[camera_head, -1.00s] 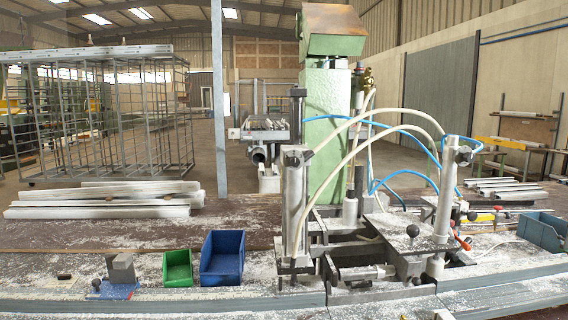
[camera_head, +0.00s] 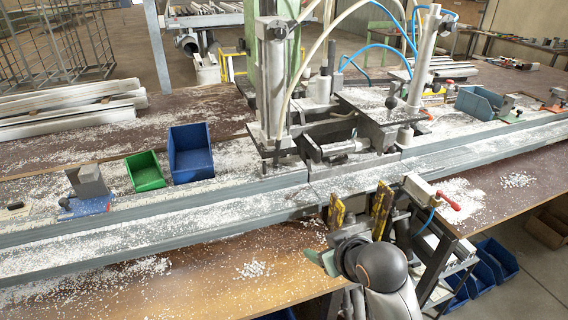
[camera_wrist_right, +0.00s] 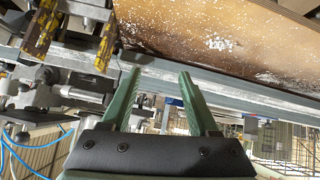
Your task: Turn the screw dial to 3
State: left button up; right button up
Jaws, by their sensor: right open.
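My right gripper (camera_head: 321,260) shows its green fingers low in the head view, in front of the bench's front edge. In the right wrist view its two green fingers (camera_wrist_right: 160,76) are apart with nothing between them. I cannot make out a numbered screw dial or its reading in either view. The clamp machine (camera_head: 272,90) stands on the bench beyond the gripper, with a metal column, hoses and a black ball knob (camera_head: 391,102). My left gripper is not in view.
Two yellow-and-black posts (camera_head: 382,210) and a red-handled clamp (camera_head: 448,201) stand close to my right arm. A long grey rail (camera_head: 150,234) crosses the bench. Green (camera_head: 145,171) and blue (camera_head: 190,153) bins stand left. The brown front strip (camera_head: 200,290) is mostly clear.

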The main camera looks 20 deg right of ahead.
jog(key=w+r+t, duration=0.2)
jog(key=w+r, duration=0.3)
jog(key=r, duration=0.3)
jog(key=w+r+t, duration=0.2)
jog(key=w+r, duration=0.2)
jog(key=r, duration=0.5)
jog(key=t, duration=0.5)
send_near(282, 34)
jog(key=w+p, duration=0.3)
jog(key=w, duration=0.5)
jog(key=shift+w+r, duration=0.1)
jog(key=shift+r, duration=0.05)
jog(key=shift+c, duration=0.2)
grip_shut()
